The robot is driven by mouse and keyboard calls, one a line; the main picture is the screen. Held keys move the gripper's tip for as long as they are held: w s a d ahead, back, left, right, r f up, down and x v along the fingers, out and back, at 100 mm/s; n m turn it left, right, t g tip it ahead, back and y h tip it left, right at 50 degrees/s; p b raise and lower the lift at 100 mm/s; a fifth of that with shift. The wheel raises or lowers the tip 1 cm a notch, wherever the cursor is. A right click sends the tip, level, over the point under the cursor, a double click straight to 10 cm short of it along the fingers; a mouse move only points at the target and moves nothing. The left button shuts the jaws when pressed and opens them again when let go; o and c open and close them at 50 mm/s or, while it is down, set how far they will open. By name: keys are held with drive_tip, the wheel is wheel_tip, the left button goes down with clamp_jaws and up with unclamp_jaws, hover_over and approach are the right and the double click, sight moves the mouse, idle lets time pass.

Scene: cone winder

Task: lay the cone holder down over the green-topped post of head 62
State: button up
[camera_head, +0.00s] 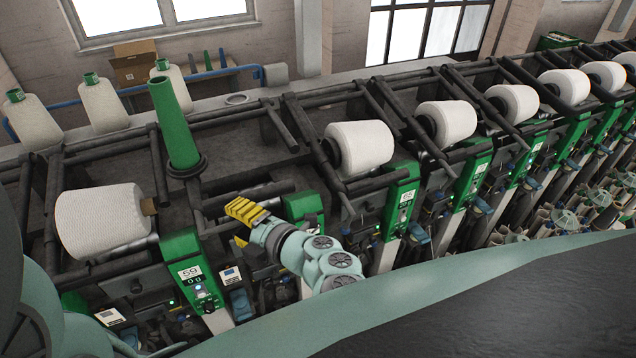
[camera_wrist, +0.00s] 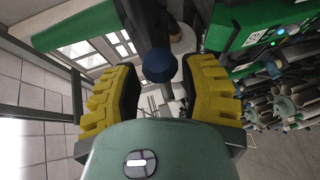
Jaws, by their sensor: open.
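The cone holder shows as a bare, tapered green cone (camera_head: 173,125) standing nearly upright on a dark ring, left of centre in the head view. In the wrist view its green length (camera_wrist: 88,27) runs across the upper left. The green-topped post (camera_head: 303,207) between the posts marked 59 and 65 stands right of it, partly behind my gripper. My gripper (camera_head: 243,222) has yellow fingers and is below and right of the cone's base. In the wrist view my gripper (camera_wrist: 161,88) is open, with a dark rod's blue round end (camera_wrist: 160,66) between its fingers, contact unclear.
A white yarn cone (camera_head: 100,220) lies at head 59, left of my gripper. Another yarn cone (camera_head: 360,147) lies at the head to the right, with more beyond. Dark rails and bars crowd the machine top. Several yarn cones stand behind at the left.

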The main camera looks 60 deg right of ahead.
drive_tip(key=shift+w+a+f+p, duration=0.2)
drive_tip(key=shift+w+a+p, duration=0.2)
drive_tip(key=shift+w, duration=0.05)
clamp_jaws()
idle(0.3)
